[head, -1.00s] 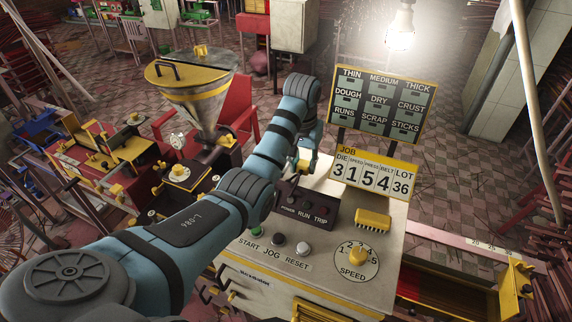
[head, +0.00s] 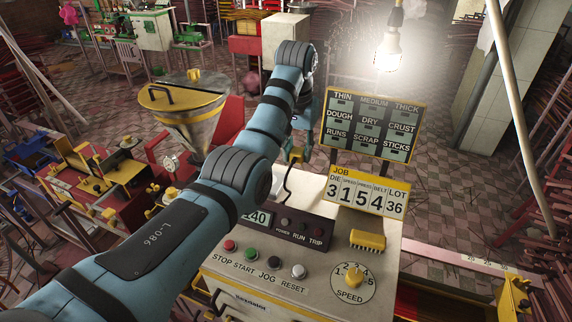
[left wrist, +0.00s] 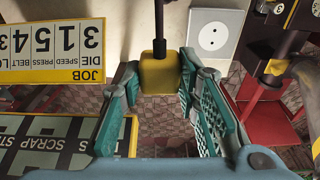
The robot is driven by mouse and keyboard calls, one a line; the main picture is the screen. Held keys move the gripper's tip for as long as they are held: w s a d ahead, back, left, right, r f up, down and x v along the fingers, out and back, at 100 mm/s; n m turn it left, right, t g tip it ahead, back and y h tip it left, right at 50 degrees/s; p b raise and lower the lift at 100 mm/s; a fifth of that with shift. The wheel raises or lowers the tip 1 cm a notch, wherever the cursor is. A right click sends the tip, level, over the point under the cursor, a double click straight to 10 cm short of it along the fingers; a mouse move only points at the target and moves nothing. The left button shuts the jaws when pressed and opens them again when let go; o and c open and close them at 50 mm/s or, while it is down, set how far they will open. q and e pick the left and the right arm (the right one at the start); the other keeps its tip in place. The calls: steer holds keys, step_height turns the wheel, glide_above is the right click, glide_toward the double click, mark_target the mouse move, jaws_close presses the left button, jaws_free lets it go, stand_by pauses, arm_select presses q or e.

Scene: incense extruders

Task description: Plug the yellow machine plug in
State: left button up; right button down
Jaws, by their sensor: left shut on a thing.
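The yellow plug (left wrist: 160,74) is between the teal fingers of my left gripper (left wrist: 158,68) in the left wrist view, its dark cable running up from it. In the head view, a small yellow part of the plug (head: 296,154) shows beyond the control panel, below my left wrist, with the black cable (head: 287,180) curving down to the machine top. A white round two-hole socket (left wrist: 213,36) sits on a pale plate right of the plug in the left wrist view, apart from it. The socket cannot be made out in the head view. My right gripper is not in view.
The cream control console (head: 330,262) with buttons and a speed dial stands in front. The job sign (head: 368,193) and the black label board (head: 372,125) rise right of my arm.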

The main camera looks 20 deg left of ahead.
mark_target(299, 150)
arm_select(q)
step_height(299, 150, up, 6)
steer(key=shift+d+r, duration=0.1)
steer(key=shift+d, duration=0.05)
steer(key=shift+r, duration=0.5)
step_height(299, 150, down, 7)
steer(key=b, duration=0.6)
steer(key=shift+r+b, duration=0.2)
steer(key=shift+b, duration=0.15)
steer(key=shift+w+r+p, duration=0.1)
steer(key=shift+r+p, duration=0.25)
steer(key=shift+p, duration=0.1)
